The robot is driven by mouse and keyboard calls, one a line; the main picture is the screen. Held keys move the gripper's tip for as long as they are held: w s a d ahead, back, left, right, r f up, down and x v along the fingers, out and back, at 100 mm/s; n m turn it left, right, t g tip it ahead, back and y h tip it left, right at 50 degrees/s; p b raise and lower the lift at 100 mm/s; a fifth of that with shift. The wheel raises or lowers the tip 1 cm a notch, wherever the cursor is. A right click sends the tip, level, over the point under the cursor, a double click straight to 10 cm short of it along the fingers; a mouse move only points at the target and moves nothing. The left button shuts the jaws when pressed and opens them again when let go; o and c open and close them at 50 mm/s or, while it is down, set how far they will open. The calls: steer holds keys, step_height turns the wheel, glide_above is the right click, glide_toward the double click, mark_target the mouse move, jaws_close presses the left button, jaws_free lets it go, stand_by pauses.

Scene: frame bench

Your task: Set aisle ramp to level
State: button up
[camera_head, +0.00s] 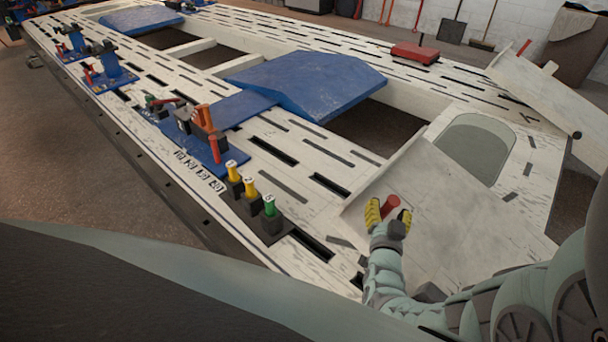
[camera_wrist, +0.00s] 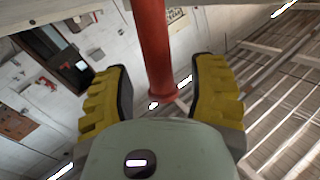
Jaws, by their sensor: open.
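A pale ramp plate (camera_head: 455,225) lies tilted at the near right end of the bench. A second pale ramp plate (camera_head: 545,85) is tilted up at the far right corner. No label shows which one is the aisle ramp. A red bar handle (camera_head: 391,204) stands at the near plate. My gripper (camera_head: 389,214) is open at this handle, with its yellow fingers to either side. In the wrist view the red handle (camera_wrist: 153,40) runs between the open fingers of my gripper (camera_wrist: 165,70). I cannot tell whether either finger touches it.
The white slotted bench (camera_head: 300,150) carries blue plates (camera_head: 305,80) and blue clamps (camera_head: 200,130). Several numbered levers (camera_head: 250,190) with yellow and green tops stand near its front edge. A red block (camera_head: 415,53) lies at the back. The bench has open gaps.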

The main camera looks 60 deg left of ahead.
steer(key=shift+x, duration=1)
jaws_close()
steer(key=shift+f, duration=0.15)
